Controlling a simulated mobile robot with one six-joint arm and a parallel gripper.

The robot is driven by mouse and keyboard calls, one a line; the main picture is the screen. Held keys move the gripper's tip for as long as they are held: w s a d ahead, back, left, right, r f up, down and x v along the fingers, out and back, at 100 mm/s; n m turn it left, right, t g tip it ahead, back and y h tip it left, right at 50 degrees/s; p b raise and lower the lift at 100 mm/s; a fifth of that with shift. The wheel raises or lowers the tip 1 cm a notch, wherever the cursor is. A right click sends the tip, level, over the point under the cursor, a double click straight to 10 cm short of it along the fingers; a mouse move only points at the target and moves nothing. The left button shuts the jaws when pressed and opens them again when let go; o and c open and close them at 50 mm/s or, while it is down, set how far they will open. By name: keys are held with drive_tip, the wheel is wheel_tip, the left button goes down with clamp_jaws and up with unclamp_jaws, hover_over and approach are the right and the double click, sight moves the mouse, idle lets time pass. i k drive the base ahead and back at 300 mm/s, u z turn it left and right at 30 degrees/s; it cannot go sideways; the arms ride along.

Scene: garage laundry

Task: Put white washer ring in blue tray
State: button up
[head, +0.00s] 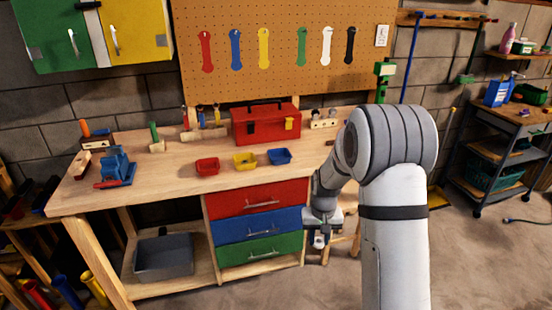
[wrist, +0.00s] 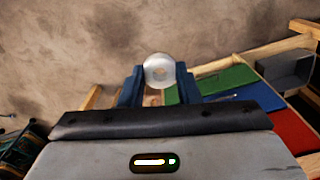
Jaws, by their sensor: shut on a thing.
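The white washer ring (wrist: 150,79) is in the wrist view, a pale round disc with a small centre hole. My gripper (wrist: 159,78) is shut on it, with a dark blue finger on each side. In the head view my gripper (head: 319,238) hangs low in front of the bench, right of the drawers and below the bench top. The ring is too small there to make out clearly. The blue tray (head: 280,157) sits on the bench top, right of the yellow tray. It looks empty, and my gripper is apart from it, lower and to the right.
Red (head: 207,166) and yellow (head: 245,161) trays stand left of the blue one. A red toolbox (head: 266,124) stands behind them. A blue vise (head: 118,168) is at the bench's left. Red, blue and green drawers (head: 258,222) are below. The bench top before the trays is clear.

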sight(279, 160)
drive_tip(key=i, duration=0.9)
